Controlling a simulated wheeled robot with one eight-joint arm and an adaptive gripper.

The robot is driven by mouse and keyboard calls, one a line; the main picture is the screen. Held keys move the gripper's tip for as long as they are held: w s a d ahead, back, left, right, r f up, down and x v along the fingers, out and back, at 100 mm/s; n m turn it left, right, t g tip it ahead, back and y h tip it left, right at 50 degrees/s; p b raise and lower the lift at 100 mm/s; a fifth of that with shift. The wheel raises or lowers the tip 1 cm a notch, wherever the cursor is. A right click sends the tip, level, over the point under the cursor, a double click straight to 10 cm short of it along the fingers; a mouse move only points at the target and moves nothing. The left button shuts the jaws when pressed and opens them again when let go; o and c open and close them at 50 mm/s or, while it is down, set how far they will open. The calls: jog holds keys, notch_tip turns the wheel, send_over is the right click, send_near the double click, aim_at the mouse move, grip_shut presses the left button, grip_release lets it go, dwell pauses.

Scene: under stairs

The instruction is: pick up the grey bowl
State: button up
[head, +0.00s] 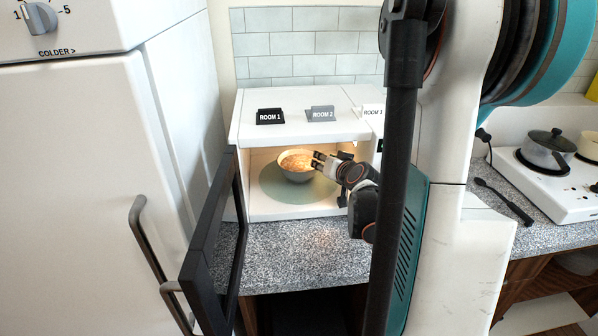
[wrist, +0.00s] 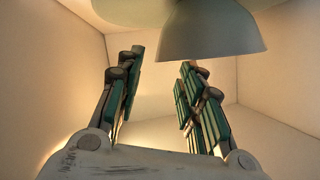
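The grey bowl (head: 296,176) stands upright on a round pale-green plate (head: 272,193) inside an open, lit microwave (head: 327,212). Something brownish shows inside its rim. My gripper (head: 319,163) reaches in from the right, with its fingertips close to the bowl's right side. In the wrist view the bowl (wrist: 215,38) appears upside down at the top, beyond the fingertips and to the right of centre. My gripper (wrist: 162,62) is open there, with nothing between its two fingers. Whether a fingertip touches the bowl I cannot tell.
The microwave's black-framed door (head: 205,245) swings open at the left, near the white fridge (head: 75,170). Small room signs (head: 270,116) stand on the microwave's top. A speckled counter (head: 295,255) lies in front. A pot (head: 548,150) sits on a hob at the right.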

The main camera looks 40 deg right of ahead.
jog(key=shift+b+x, duration=0.75)
jog(key=shift+x, duration=2.15)
grip_shut()
